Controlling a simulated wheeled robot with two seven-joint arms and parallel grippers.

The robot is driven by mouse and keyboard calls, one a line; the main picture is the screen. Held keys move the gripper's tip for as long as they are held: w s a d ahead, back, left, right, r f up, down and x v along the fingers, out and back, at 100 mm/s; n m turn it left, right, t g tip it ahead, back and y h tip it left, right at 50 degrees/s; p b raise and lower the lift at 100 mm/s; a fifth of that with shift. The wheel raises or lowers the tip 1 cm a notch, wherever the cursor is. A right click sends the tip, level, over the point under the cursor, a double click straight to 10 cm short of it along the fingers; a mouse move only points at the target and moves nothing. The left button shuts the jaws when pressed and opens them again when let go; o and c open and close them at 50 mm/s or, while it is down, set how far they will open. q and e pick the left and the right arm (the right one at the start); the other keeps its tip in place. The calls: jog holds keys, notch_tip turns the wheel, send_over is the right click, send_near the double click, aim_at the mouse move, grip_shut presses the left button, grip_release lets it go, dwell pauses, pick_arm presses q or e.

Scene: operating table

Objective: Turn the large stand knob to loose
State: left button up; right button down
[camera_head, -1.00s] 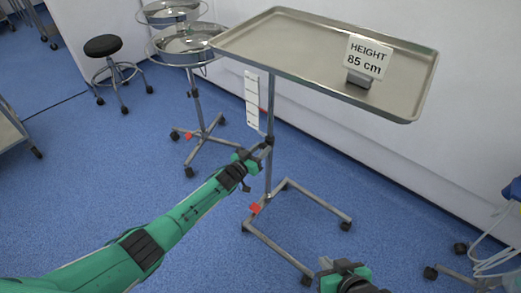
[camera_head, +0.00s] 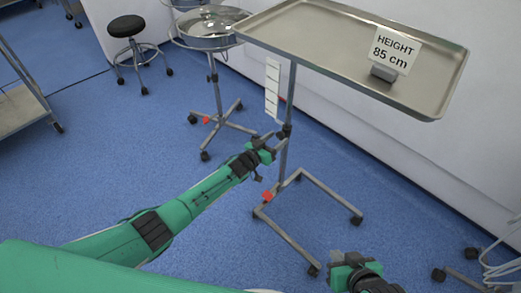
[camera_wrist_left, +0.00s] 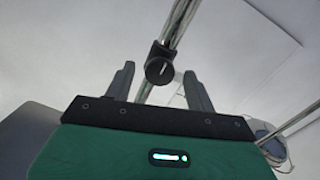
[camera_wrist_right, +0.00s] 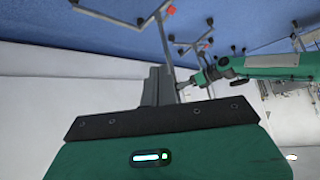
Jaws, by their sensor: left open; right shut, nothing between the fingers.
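The large stand knob (camera_head: 286,130) is a dark round knob on the upright pole of the wheeled tray stand (camera_head: 283,157). In the left wrist view the knob (camera_wrist_left: 159,70) faces me, with a pale, nearly upright line on its face. My left gripper (camera_head: 274,142) is open just to the left of the knob. In its wrist view the two fingers stand on either side of the knob; I cannot tell whether they reach it. My right gripper (camera_head: 340,258) is shut and empty, low near the stand's base. Its closed fingers (camera_wrist_right: 160,86) fill its wrist view's middle.
The steel tray (camera_head: 300,30) tops the stand and carries a "HEIGHT 85 cm" sign (camera_head: 390,50). A white scale strip (camera_head: 272,88) hangs beside the pole. A basin stand (camera_head: 214,90) and a black stool (camera_head: 126,27) stand at the back left. Blue floor lies clear between.

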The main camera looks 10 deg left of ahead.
pick_arm(q)
jog(key=p+v, duration=0.2)
jog(key=v, duration=1)
jog(key=shift+s+a+p, duration=0.2)
jog(key=shift+s+p, duration=0.1)
pick_arm(e)
jog(key=s+d+r+g+h, duration=0.1)
jog(key=s+d+g+h, duration=0.1)
jog(key=s+d+g, duration=0.1)
jog(key=s+d, duration=0.1)
jog(key=d, duration=0.1)
jog(key=shift+d+r+m+g, duration=0.3)
jog(key=shift+d+r+m, duration=0.05)
jog(key=shift+r+m, duration=0.05)
jog(key=shift+s, duration=0.1)
